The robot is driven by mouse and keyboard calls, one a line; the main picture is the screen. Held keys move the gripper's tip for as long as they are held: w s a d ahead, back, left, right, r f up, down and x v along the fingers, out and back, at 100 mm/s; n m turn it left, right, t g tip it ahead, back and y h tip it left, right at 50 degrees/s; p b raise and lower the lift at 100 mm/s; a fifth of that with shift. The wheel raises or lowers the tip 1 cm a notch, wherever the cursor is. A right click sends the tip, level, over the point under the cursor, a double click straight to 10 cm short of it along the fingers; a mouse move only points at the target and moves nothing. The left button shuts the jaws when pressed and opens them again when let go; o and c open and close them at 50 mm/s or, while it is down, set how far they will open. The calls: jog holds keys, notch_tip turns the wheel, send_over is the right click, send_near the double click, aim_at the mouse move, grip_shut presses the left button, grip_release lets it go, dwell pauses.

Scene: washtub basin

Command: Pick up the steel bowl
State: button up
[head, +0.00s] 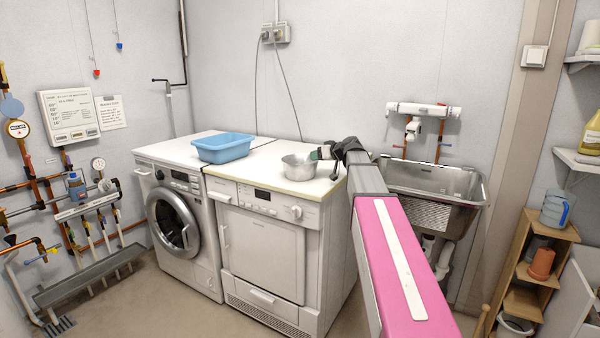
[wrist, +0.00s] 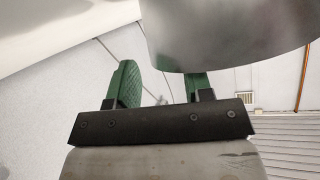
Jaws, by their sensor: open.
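The steel bowl (head: 298,170) sits upright on top of the right-hand machine. My gripper (head: 320,154) reaches in from the right at the bowl's rim, with its dark wrist behind it. In the wrist view, the bowl's smooth grey wall (wrist: 230,38) fills the upper right. My gripper's two green fingers (wrist: 162,80) stand apart, with nothing visibly clamped between them. The left finger shows in full, while the bowl hides the tip of the right finger. I cannot tell whether the fingers touch the bowl.
A blue plastic tub (head: 222,148) stands left of the bowl, on the machine tops. The front of the right-hand machine top (head: 262,178) is clear. A steel sink (head: 430,190) is on the right, near a wooden shelf (head: 528,275). The wall is close behind.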

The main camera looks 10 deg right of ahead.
jog(key=shift+x, duration=0.85)
grip_shut()
